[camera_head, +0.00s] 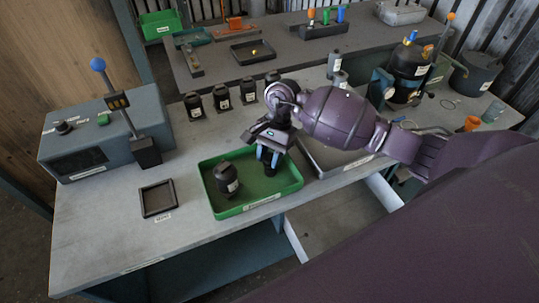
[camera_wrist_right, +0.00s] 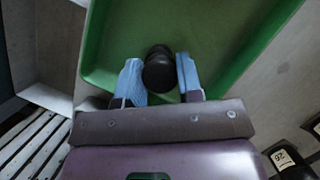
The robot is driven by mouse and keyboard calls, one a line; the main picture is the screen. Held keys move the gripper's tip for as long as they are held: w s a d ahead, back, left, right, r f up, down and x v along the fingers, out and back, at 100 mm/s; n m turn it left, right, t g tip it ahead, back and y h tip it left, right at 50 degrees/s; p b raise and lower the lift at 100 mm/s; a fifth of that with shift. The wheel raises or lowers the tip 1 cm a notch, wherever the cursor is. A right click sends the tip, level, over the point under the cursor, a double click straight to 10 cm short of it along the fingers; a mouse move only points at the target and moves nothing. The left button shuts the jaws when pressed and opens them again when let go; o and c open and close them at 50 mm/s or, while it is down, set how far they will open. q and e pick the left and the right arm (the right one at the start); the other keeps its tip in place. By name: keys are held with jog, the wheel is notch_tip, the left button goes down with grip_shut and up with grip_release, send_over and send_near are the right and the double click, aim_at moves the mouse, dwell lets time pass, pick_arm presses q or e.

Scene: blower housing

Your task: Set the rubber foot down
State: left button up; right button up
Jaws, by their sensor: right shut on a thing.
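The rubber foot (camera_wrist_right: 158,70) is a small black rounded piece between the blue fingertips of my right gripper (camera_wrist_right: 160,78) in the right wrist view. In the head view my right gripper (camera_head: 267,158) is over the right part of the green tray (camera_head: 288,190), pointing down, shut on the foot. The foot is mostly hidden there, and I cannot tell whether it touches the tray floor. A black housing with a white label (camera_head: 227,178) stands in the left part of the tray. My left gripper is not in view.
Several black labelled housings (camera_head: 221,98) stand behind the tray. A small empty black tray (camera_head: 157,198) lies to the left, near a grey machine (camera_head: 80,145) with a blue-knobbed lever. An open drawer (camera_head: 330,222) is at the front right. Bare tabletop (camera_head: 110,230) shows at front left.

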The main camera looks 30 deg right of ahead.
jog(key=shift+f, duration=0.25)
jog(key=o, duration=0.5)
jog(key=shift+b, duration=0.3)
jog(key=o, duration=0.5)
jog(key=shift+c, duration=0.2)
jog(key=shift+r, duration=0.1)
jog(key=shift+r+p, duration=0.2)
jog(key=shift+p, duration=0.2)
jog(key=shift+w+d+r, duration=0.1)
jog(key=shift+w+r, duration=0.05)
jog(key=shift+r, duration=0.2)
jog(key=b+v, duration=0.1)
jog(key=v, duration=1)
jog(key=shift+r+b, duration=0.2)
jog(key=shift+b, duration=0.2)
